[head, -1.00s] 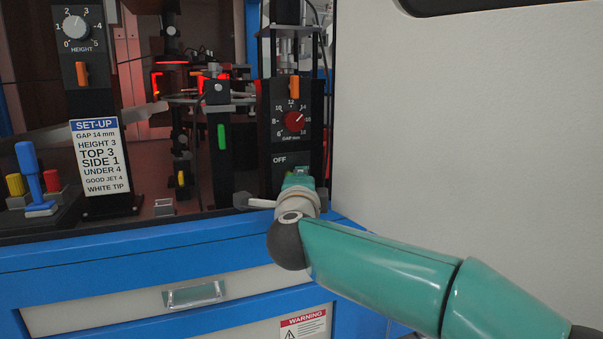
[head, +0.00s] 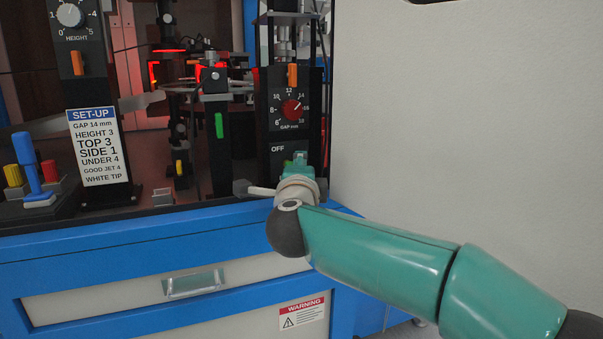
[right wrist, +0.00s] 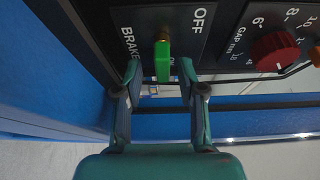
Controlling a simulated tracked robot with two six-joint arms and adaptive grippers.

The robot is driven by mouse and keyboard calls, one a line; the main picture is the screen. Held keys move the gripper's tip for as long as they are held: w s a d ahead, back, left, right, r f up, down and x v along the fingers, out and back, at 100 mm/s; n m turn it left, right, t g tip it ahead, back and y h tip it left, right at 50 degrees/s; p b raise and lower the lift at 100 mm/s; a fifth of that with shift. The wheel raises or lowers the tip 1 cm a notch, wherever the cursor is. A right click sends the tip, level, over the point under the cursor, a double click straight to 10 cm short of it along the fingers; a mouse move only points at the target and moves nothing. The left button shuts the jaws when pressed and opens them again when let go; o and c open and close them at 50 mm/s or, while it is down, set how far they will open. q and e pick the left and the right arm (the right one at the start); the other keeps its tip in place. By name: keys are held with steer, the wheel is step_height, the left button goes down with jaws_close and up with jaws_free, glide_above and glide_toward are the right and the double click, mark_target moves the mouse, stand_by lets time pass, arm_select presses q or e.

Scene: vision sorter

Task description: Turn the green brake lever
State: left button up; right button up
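The green brake lever (right wrist: 162,62) sticks out from a black panel marked OFF and BRAKE in the right wrist view. My right gripper (right wrist: 158,76) is open, with one finger on each side of the lever's end. Gaps seem to show between lever and fingers; contact cannot be told. In the head view my right gripper (head: 299,166) is at the panel just below the OFF label and largely covers the lever. My left gripper is not in view.
The red gap dial (head: 291,107) and an orange lever (head: 292,75) are above on the same post. Another green lever (head: 219,125) is on the post to the left. A set-up sign (head: 95,146) and a blue lever (head: 30,165) stand further left. A white panel (head: 465,130) is at right.

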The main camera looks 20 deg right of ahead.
steer(key=v, duration=1.2)
